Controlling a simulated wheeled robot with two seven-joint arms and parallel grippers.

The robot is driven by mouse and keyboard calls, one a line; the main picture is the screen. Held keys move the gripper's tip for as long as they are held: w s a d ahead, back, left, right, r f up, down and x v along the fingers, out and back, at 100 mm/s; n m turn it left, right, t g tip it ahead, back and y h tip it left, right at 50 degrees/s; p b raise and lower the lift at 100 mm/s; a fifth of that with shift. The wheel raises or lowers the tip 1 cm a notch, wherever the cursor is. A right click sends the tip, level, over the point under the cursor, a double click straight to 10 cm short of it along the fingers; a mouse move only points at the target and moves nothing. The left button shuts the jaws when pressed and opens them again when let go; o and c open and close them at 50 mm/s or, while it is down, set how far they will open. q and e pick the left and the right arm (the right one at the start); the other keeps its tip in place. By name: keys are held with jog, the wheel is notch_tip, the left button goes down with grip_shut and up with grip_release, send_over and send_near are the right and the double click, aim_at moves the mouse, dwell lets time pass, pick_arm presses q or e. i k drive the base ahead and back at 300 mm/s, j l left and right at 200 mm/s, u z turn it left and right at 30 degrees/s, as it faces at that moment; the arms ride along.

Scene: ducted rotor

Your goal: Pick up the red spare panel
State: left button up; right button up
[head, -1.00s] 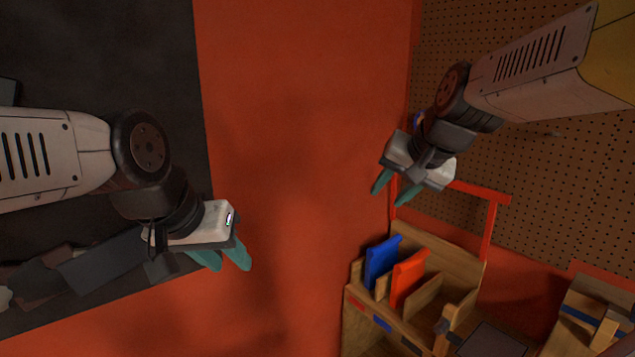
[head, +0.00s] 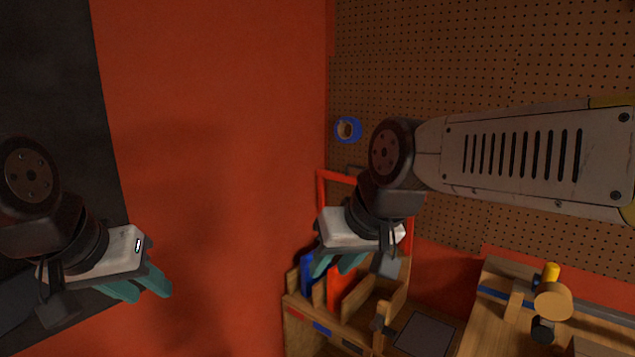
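The red spare panel (head: 339,288) stands upright in a slot of a wooden rack (head: 297,309) at the lower middle of the head view. A blue panel (head: 306,273) stands in the slot to its left. My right gripper (head: 336,268) is above the rack with teal fingers pointing down, apart and empty. Its fingers hide the tops of the panels; I cannot tell how far above them it is. My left gripper (head: 147,289) is at the lower left, away from the rack, with its fingers apart and nothing between them.
A red frame (head: 321,200) rises at the back of the rack. A blue tape roll (head: 347,129) hangs on the pegboard (head: 470,60). A wooden bench (head: 490,310) with a yellow-topped part (head: 551,272) stands at the right. The red floor (head: 215,120) between is clear.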

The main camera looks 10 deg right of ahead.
aim_at(339, 287)
jog(key=z, duration=0.9)
